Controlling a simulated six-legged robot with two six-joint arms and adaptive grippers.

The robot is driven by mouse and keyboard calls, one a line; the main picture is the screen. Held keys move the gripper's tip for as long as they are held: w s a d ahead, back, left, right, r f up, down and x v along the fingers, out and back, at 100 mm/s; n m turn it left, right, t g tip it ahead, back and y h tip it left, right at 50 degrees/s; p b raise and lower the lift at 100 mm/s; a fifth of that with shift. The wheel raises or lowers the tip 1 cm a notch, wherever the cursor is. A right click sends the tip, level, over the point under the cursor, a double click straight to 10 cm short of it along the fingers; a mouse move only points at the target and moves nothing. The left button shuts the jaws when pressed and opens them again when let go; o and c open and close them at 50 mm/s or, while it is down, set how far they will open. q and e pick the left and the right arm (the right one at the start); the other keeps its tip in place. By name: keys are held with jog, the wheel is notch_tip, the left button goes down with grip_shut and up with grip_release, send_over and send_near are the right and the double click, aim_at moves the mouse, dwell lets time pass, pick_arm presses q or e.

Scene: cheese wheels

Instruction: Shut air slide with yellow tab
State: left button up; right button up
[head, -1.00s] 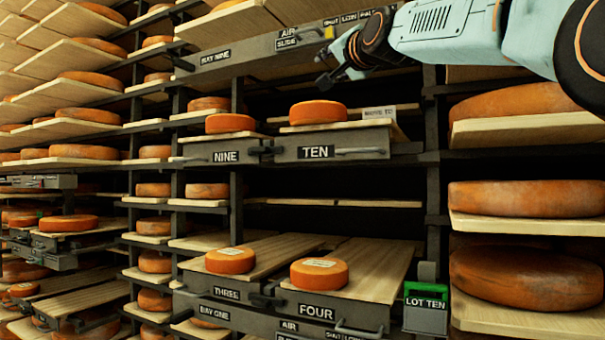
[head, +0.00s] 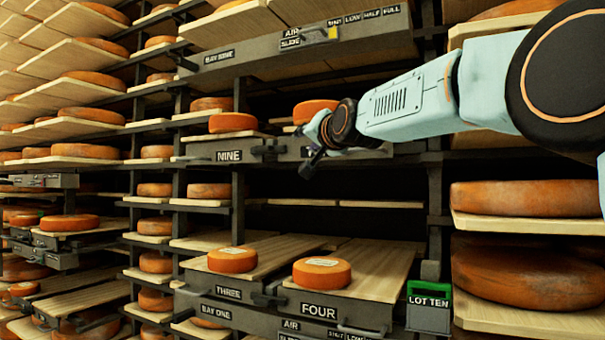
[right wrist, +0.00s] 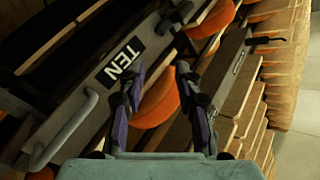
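The air slide's yellow tab (head: 333,32) shows at the top of the head view, on the front of the grey bay nine beam (head: 255,60). The tab sits under the SHUT mark, at the left end of the row of marks SHUT, LOW, HALF, FULL. My right gripper (head: 308,166) is well below the tab, in front of the TEN shelf front, and touches neither the tab nor the slide. In the right wrist view its two fingers (right wrist: 160,72) are spread apart with nothing held between them. My left gripper is not in view.
The TEN board front (right wrist: 112,70) with its bar handle and an orange cheese wheel (right wrist: 157,100) lie close beyond my right gripper. Boards THREE and FOUR (head: 318,309) stand below with cheese wheels. A green-topped LOT TEN box (head: 428,312) hangs at lower right.

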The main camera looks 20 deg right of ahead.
notch_tip(320, 180, down, 7)
jog(key=w, duration=0.1)
jog(key=shift+w+a+n+g, duration=0.2)
jog(key=shift+w+n+g, duration=0.1)
jog(key=shift+n+g, duration=0.1)
jog(key=shift+s, duration=0.1)
